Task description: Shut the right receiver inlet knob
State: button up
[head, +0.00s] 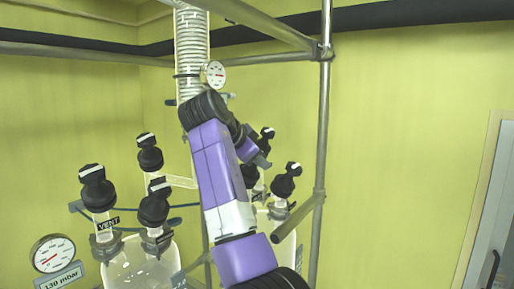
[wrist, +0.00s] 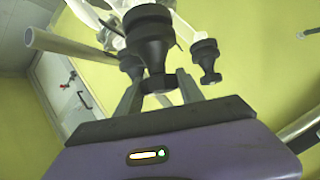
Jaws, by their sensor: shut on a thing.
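My gripper (wrist: 158,88) is shut on the grip end of a black valve knob (wrist: 152,38) in the wrist view, with one finger on each side. In the head view my purple arm crosses the middle, and my gripper (head: 262,160) shows only partly beside black knobs on the right. One of these knobs (head: 267,133) is partly hidden, and another (head: 285,180) stands clear at the right. The right glass receiver (head: 283,228) is mostly hidden behind my arm. I cannot tell from the head view which knob is held.
The left receiver (head: 145,265) carries several black knobs and a VENT label. A metal frame post (head: 322,140) stands close to the right of my arm. A coil condenser (head: 191,45) and a gauge (head: 215,74) are above. A door (head: 490,220) is at far right.

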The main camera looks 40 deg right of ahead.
jog(key=shift+m+g+y+p, duration=0.3)
jog(key=shift+m+g+p, duration=0.05)
jog(key=shift+m+g, duration=0.5)
jog(key=shift+f, duration=0.1)
jog(key=o, duration=1.4)
jog(key=shift+d, duration=0.1)
jog(key=b+v, duration=0.2)
jog(key=v, duration=0.6)
jog(key=shift+w, duration=0.15)
